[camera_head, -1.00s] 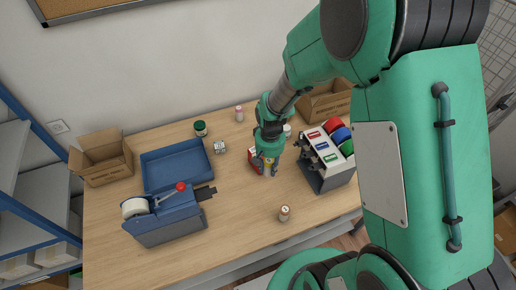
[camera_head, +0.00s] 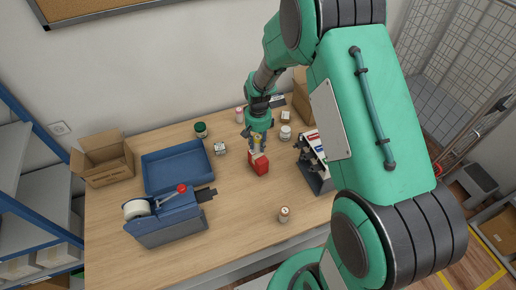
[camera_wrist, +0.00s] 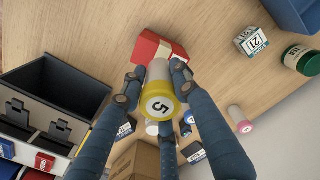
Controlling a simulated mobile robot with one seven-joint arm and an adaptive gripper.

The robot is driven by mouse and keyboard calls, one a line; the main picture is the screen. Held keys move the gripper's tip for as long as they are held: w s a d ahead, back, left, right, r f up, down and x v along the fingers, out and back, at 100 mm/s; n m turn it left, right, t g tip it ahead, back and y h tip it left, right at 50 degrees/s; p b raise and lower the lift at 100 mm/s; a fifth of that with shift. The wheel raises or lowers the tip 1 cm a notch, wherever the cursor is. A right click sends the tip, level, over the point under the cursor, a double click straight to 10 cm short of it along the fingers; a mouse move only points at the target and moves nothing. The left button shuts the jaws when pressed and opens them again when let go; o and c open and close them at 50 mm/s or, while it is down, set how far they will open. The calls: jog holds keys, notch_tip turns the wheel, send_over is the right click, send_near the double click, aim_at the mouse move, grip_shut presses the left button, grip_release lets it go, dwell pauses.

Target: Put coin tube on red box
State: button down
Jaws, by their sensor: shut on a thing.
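The coin tube (camera_wrist: 160,104) has a yellow end marked "5" and a pale body. It is between the fingers of my gripper (camera_wrist: 155,82), which is shut on it. The red box (camera_head: 259,166) stands on the table in the head view, directly below my gripper (camera_head: 257,149). In the wrist view the red box (camera_wrist: 150,44) lies just beyond the tube's far end. I cannot tell whether the tube touches the box. In the head view the fingers largely hide the tube.
A black-and-white rack (camera_head: 316,166) stands close right of the box. A blue tray (camera_head: 166,186) and tape dispenser (camera_head: 165,221) are left. A white jar (camera_head: 285,132), a pink-topped tube (camera_head: 239,115) and a dark green jar (camera_head: 201,130) stand behind. An orange-topped tube (camera_head: 284,212) stands in front.

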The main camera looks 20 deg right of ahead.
aim_at(258, 149)
dwell(0.3)
jog(key=shift+f, duration=1.75)
jog(key=shift+f, duration=0.15)
jog(key=c, duration=1.3)
grip_release()
notch_tip(258, 149, up, 12)
jog(key=shift+r, duration=0.15)
